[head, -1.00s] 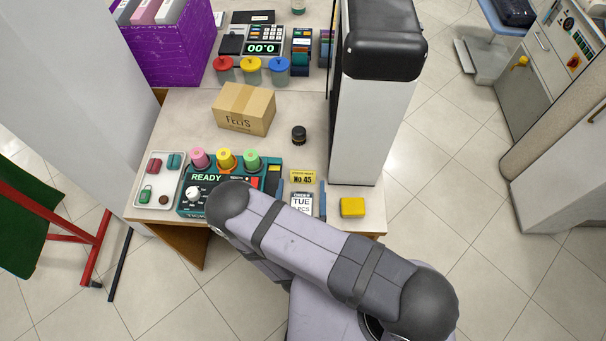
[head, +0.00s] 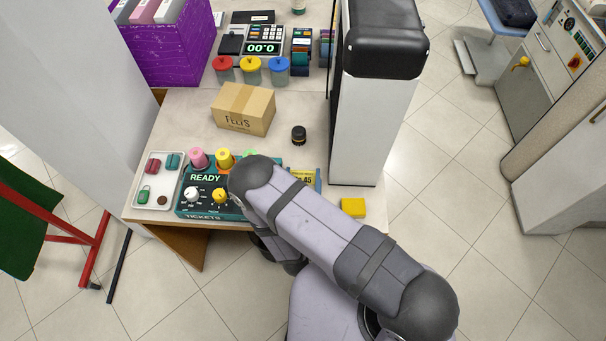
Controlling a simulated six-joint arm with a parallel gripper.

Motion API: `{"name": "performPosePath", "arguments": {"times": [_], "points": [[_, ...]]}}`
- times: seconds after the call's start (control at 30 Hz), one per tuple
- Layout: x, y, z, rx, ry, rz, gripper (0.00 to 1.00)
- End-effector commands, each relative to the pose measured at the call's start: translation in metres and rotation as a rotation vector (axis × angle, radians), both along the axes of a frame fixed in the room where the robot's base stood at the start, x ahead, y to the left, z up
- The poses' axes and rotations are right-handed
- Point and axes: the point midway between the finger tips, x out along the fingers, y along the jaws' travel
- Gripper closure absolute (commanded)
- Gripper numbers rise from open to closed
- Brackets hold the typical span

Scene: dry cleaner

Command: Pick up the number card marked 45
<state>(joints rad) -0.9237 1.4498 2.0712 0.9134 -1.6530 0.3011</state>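The yellow number card marked 45 (head: 303,175) is in the head view, near the front of the counter, right of the teal ticket machine (head: 208,196). Only its upper right part shows, with "45" readable; my arm covers the rest. A narrow blue strip stands at the card's right edge and looks like one finger of my gripper (head: 318,180). The other finger is hidden behind my arm. I cannot tell whether the gripper touches the card or how wide it is open.
A yellow block (head: 353,207) lies at the counter's front right edge. A white tray (head: 143,197) with small tags is at the left. A cardboard box (head: 243,109) and a dark jar (head: 298,135) stand behind. A tall white cabinet (head: 366,130) rises on the right.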

Motion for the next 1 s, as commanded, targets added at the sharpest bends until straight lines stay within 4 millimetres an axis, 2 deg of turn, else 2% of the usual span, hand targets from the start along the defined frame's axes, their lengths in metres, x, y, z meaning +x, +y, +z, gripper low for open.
{"name": "performPosePath", "arguments": {"times": [0.47, 0.67, 1.0], "points": [[0.0, 0.0, 0.006, 0.0, 0.0, 0.0, 0.63], [0.0, 0.0, 0.025, 0.0, 0.0, 0.0, 0.63], [0.0, 0.0, 0.075, 0.0, 0.0, 0.0, 0.63]]}}
